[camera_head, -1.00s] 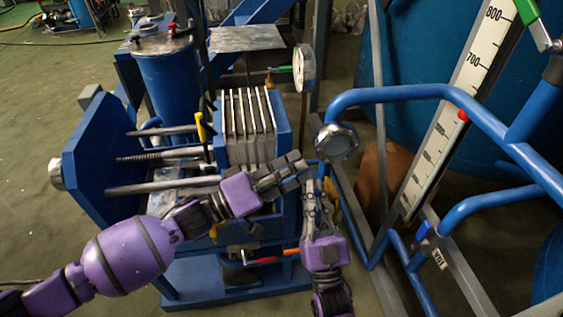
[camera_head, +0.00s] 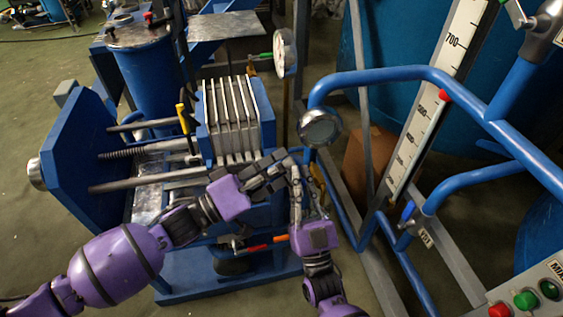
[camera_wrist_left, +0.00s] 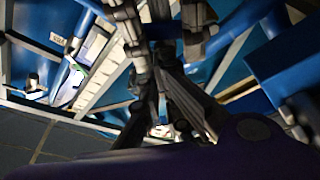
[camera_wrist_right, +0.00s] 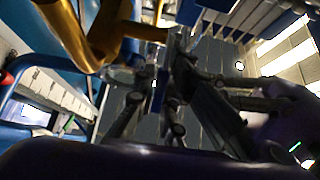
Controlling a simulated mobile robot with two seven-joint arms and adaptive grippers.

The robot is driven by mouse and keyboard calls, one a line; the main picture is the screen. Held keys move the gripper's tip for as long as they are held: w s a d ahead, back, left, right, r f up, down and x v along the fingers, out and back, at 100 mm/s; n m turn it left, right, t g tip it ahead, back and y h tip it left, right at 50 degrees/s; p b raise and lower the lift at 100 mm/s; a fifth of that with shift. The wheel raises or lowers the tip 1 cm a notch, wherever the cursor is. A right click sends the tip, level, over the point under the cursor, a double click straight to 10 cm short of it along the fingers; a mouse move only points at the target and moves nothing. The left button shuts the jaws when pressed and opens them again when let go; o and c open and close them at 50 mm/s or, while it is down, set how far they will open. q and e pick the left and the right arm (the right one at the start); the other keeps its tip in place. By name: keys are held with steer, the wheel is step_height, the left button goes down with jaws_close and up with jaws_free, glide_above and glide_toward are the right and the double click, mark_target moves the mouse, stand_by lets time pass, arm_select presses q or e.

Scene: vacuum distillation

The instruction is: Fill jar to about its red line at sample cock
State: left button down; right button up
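My left gripper (camera_head: 277,176) and right gripper (camera_head: 303,187) are close together in front of the filter press plates in the head view. A yellow brass fitting (camera_head: 317,178) shows just right of my right gripper. The right wrist view shows brass pipework (camera_wrist_right: 100,38) close beyond its fingers (camera_wrist_right: 152,100), with a gap between them. The left wrist view shows its two fingers (camera_wrist_left: 165,45) apart, with dark linkage between. I cannot pick out the jar or its red line. Whether either gripper holds something is unclear.
A level scale (camera_head: 430,110) bears a red marker (camera_head: 444,95). A blue-handled valve (camera_head: 408,213) is lower right, above a button panel (camera_head: 530,295). A red-handled lever (camera_head: 265,243) is below.

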arm_select(q)
steer(key=shift+s+d+f, duration=0.1)
steer(key=shift+s+f, duration=0.1)
steer(key=shift+f, duration=0.05)
arm_select(e)
steer(key=o, duration=0.3)
steer(key=shift+r, duration=0.1)
steer(key=shift+o, duration=0.2)
arm_select(q)
steer(key=shift+w, duration=0.1)
steer(key=shift+w+r+p, duration=0.1)
steer(key=shift+r+p, duration=0.05)
steer(key=shift+p, duration=0.5)
arm_select(e)
steer(key=s+d+f+m+g+h, duration=0.1)
steer(key=s+d+f+g+h, duration=0.1)
steer(key=s+d+f+g, duration=0.3)
steer(key=s+d+f+m+g+h, duration=0.1)
steer(key=s+d+f+g+h, duration=0.2)
steer(key=s+f, duration=1)
steer(key=s+d+f+m+g+h, duration=0.1)
steer(key=s+d+f+g, duration=0.8)
steer(key=s, duration=1.3)
steer(key=shift+d+f+h, duration=0.15)
steer(key=shift+d+h, duration=0.65)
steer(key=shift+d, duration=0.1)
steer(key=shift+s, duration=0.1)
